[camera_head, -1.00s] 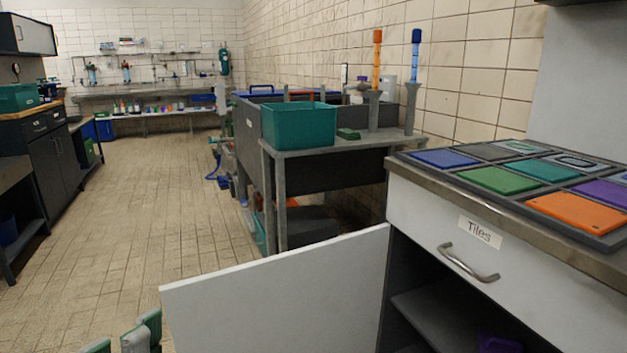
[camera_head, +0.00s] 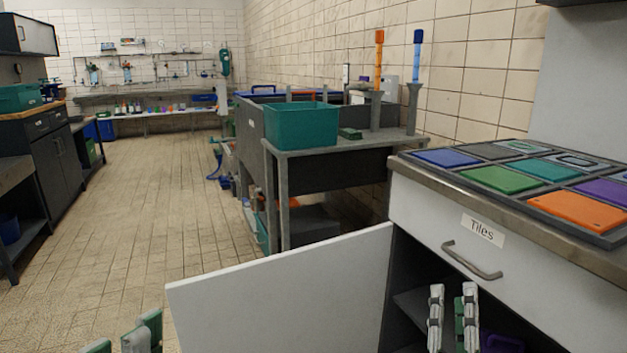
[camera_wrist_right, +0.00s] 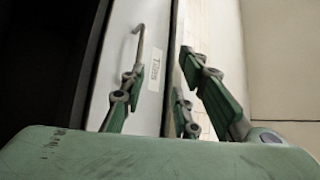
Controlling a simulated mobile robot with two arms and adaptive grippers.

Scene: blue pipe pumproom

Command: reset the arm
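My left gripper (camera_head: 125,340) shows only at the bottom left edge of the head view, with its green and grey fingers apart and nothing seen between them; most of it is cut off. My right gripper (camera_head: 454,305) is upright in front of the cabinet opening, below the drawer handle. Its fingers are apart and empty. In the right wrist view the fingers (camera_wrist_right: 165,85) are spread, with the drawer handle (camera_wrist_right: 139,50) and the "Tiles" label (camera_wrist_right: 154,72) beyond them.
The white cabinet door (camera_head: 285,290) stands open between my grippers. The "Tiles" drawer (camera_head: 470,215) is shut under a counter with a tray of coloured tiles (camera_head: 500,179). A purple thing (camera_head: 500,343) lies inside the cabinet. A grey table with a teal bin (camera_head: 302,126) stands beyond; floor is clear left.

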